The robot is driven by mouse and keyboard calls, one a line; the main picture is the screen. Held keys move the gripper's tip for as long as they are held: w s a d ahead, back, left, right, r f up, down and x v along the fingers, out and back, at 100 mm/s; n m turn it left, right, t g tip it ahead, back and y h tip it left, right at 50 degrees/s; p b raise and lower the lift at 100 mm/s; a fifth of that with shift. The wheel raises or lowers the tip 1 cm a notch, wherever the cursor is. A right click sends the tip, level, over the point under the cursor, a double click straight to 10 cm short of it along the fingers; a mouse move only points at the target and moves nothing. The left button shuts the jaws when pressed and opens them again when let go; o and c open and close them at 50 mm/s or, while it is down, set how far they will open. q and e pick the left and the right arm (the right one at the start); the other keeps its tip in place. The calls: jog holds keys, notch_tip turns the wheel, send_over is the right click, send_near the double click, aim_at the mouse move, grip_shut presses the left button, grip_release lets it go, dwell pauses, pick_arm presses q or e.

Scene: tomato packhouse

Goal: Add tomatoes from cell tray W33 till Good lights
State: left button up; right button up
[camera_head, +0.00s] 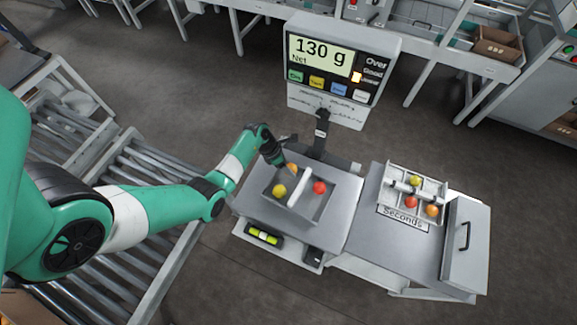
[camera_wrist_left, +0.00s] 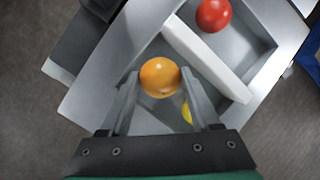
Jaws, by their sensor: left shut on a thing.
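The scale's display (camera_head: 321,55) reads 130 g Net. An amber lamp (camera_head: 356,77) is lit by the Over/Good labels; which label it belongs to is unclear. My left gripper (camera_head: 287,165) is shut on an orange tomato (camera_wrist_left: 160,77), at the back of the divided weighing tray (camera_head: 302,211). Whether this tomato touches the tray floor is unclear. A yellow tomato (camera_head: 279,190) lies in the tray's left part, a red tomato (camera_head: 319,187) right of the white divider. A cell tray (camera_head: 392,175) at right holds yellow, red and orange tomatoes; no W33 mark is readable. My right gripper is out of view.
A Seconds label (camera_head: 403,219) lies in front of the cell tray. A grey panel with a handle (camera_head: 465,236) stands at the right end of that bench. The display post (camera_head: 321,134) rises behind the weighing tray. Roller conveyors (camera_head: 150,257) run at left.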

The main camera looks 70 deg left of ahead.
pick_arm(q)
jog(key=shift+f+b, duration=0.4)
jog(key=shift+f, duration=0.3)
dwell(0.6)
jog(key=o, duration=1)
jog(key=c, duration=0.3)
jog(key=shift+c, duration=0.2)
jog(key=shift+r, duration=0.1)
notch_tip(320, 180, up, 7)
jog(key=p, duration=0.8)
